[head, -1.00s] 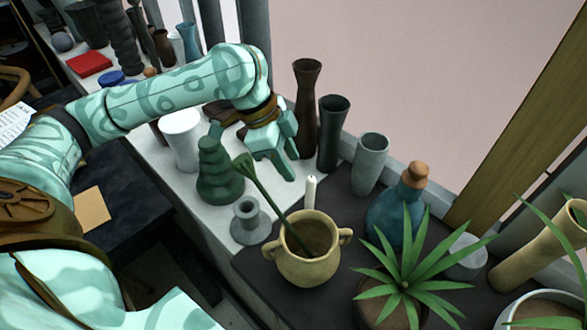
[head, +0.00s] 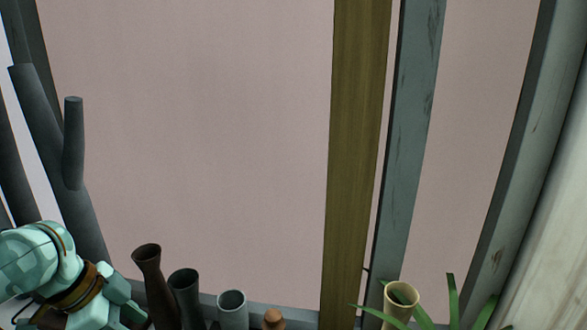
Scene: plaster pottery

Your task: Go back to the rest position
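My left gripper (head: 122,311) is at the lower left corner of the head view, beside a dark brown vase (head: 153,285). The bottom edge of the picture cuts its fingers off, so I cannot tell whether it is open or shut. I see nothing held in the part that shows. My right gripper is not in view.
A dark grey vase (head: 185,292), a lighter grey cylinder vase (head: 233,308) and an orange-brown stopper (head: 273,319) line the bottom edge. A tan vase (head: 401,301) and green leaves (head: 453,300) stand to the right. A wooden post (head: 354,160) and grey window frame (head: 405,140) rise behind.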

